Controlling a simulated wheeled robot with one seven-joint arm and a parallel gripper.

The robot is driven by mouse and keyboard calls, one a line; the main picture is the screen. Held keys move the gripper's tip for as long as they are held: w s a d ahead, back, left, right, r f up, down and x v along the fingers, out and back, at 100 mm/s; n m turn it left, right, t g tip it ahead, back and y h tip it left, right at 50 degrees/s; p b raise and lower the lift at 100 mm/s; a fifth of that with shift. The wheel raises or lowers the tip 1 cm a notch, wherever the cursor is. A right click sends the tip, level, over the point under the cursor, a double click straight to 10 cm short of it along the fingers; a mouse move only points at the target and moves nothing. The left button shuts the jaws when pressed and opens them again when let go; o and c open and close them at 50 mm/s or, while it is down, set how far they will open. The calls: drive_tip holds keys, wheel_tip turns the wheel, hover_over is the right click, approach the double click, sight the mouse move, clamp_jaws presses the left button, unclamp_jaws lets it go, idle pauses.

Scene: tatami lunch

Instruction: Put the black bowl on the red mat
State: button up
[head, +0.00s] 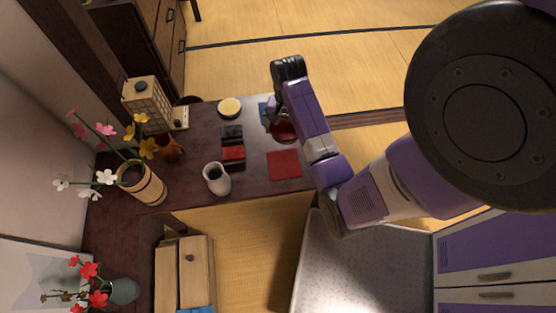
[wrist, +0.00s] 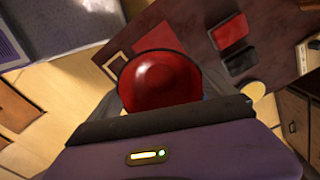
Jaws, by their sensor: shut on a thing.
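The black bowl (head: 284,131) has a red inside and a dark rim. In the wrist view the bowl (wrist: 160,80) fills the middle, just past the dark edge of my gripper. My gripper (head: 274,116) is shut on the bowl, with the fingers largely hidden by my arm in the head view. The bowl appears upright, over the back right part of the table. The red mat (head: 284,164) lies flat and bare near the table's front edge, in front of the bowl in the head view.
A red box (head: 233,152) and a black box (head: 232,132) lie left of the mat. A white mug (head: 216,179) stands at front left. A flower vase (head: 142,183) stands at left.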

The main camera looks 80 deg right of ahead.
wheel_tip(320, 180, down, 20)
drive_tip(key=b, duration=0.3)
drive_tip(key=shift+r, duration=0.25)
drive_tip(key=shift+f, duration=0.15)
drive_tip(key=o, duration=1.1)
